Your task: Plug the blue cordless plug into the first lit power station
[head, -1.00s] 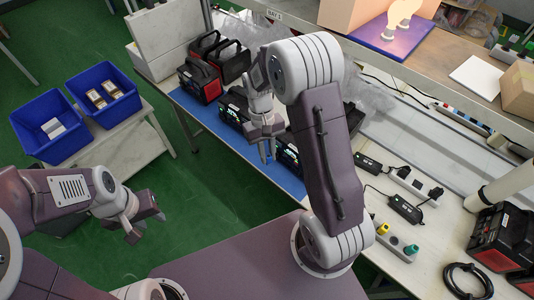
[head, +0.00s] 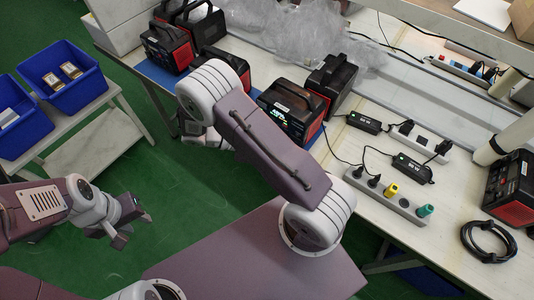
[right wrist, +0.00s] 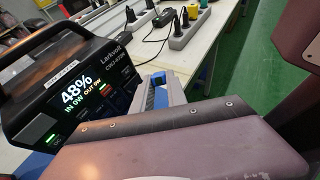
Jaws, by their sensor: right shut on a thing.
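A small blue plug (right wrist: 160,97) shows between the grey fingers of my right gripper (right wrist: 166,92) in the right wrist view; the gripper is shut on it. A black power station (right wrist: 75,85) with a lit screen reading 48% stands close on the left there, apart from the plug. In the head view my own right arm hides the right gripper and plug. A lit power station (head: 292,112) stands on the bench just right of that arm. My left gripper (head: 125,223) is open and empty over the green floor at the left.
More power stations stand on the bench: two at the back left (head: 166,47) (head: 200,24), one behind the lit one (head: 332,82), one at the far right (head: 514,190). Power strips (head: 390,195), chargers (head: 412,168) and a coiled cable (head: 488,241) lie right. Blue bins (head: 62,78) stand left.

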